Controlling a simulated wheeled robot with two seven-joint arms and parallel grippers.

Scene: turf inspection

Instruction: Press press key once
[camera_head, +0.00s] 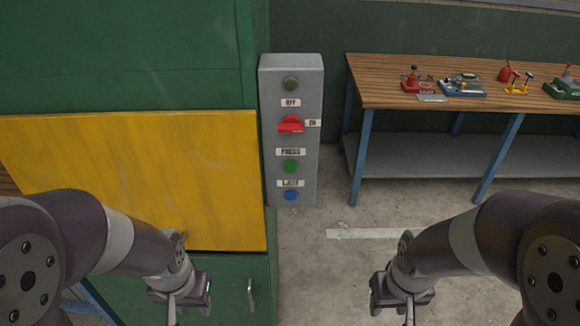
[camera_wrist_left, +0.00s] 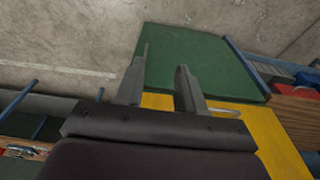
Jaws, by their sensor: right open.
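A grey control panel (camera_head: 316,180) stands upright beside the green machine. On it, a green button (camera_head: 290,166) sits below a label reading PRESS. A red switch (camera_head: 290,124) is above it, and a blue button (camera_head: 291,196) is below. My left gripper (camera_head: 182,308) is low and left of the panel, apart from it. In the left wrist view, its two fingers (camera_wrist_left: 163,75) are spread with nothing between them. My right gripper (camera_head: 395,312) is low and right of the panel, open, with its tips partly cut off by the frame edge. The panel does not clearly show in the left wrist view.
The green machine (camera_head: 120,60) with a yellow board (camera_head: 130,150) fills the left side. A dark round knob (camera_head: 291,84) tops the panel. A wooden workbench (camera_head: 440,75) with tools and small devices stands at the right. Bare floor lies between panel and bench.

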